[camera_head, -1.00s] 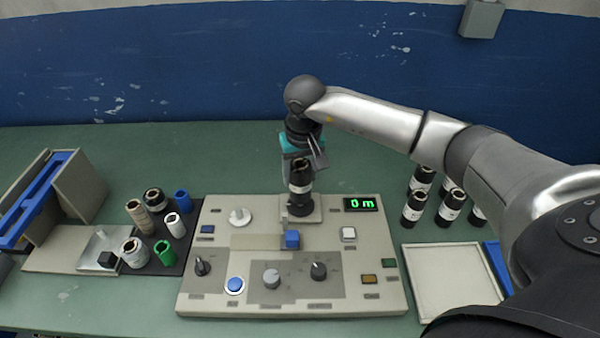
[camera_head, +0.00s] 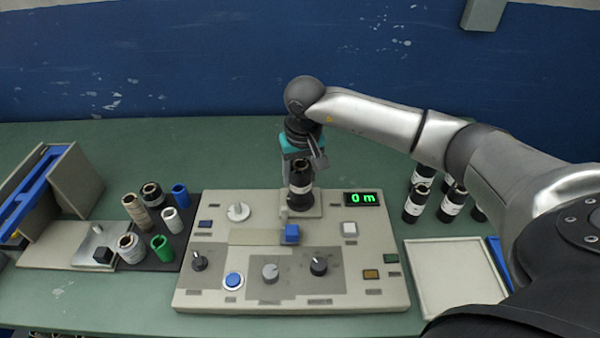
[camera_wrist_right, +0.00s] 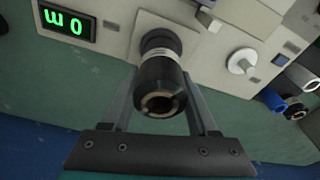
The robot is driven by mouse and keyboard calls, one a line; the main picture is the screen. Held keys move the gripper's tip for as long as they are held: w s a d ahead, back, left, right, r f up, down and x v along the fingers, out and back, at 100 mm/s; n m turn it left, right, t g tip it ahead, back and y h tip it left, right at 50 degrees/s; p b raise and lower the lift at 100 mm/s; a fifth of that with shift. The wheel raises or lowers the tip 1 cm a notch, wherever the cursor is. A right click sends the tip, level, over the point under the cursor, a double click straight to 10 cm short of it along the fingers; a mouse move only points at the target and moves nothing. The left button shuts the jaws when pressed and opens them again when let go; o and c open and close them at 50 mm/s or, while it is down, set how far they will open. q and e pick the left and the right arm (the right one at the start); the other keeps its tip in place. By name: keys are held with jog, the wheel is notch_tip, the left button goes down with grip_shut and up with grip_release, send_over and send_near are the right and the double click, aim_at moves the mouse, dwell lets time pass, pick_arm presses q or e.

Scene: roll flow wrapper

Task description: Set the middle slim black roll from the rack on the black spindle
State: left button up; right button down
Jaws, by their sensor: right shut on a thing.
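A slim black roll (camera_head: 299,188) with a white band stands upright over the small plate at the back of the control panel. My right gripper (camera_head: 302,168) is shut on it, with one finger on each side. In the right wrist view the roll (camera_wrist_right: 160,88) shows its open hollow end towards the camera. Its far end meets a dark round base on the plate. The black spindle is hidden, so I cannot tell how far the roll sits on it. More black rolls (camera_head: 415,204) with white bands stand at the right, partly behind my right arm. My left gripper is out of view.
The grey control panel (camera_head: 215,285) carries knobs, buttons and a green display (camera_head: 362,198) reading 0 m. A dark mat (camera_head: 184,240) with several mixed rolls lies to its left. An empty pale tray (camera_head: 455,275) lies to its right. Green table behind the panel is clear.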

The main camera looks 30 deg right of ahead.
dwell(0.6)
jog(key=shift+c, duration=0.2)
grip_release()
jog(key=shift+f, duration=0.1)
jog(key=shift+o, duration=0.2)
jog(key=shift+r+p, duration=2.45)
jog(key=shift+r, duration=1.65)
jog(key=shift+f, duration=0.1)
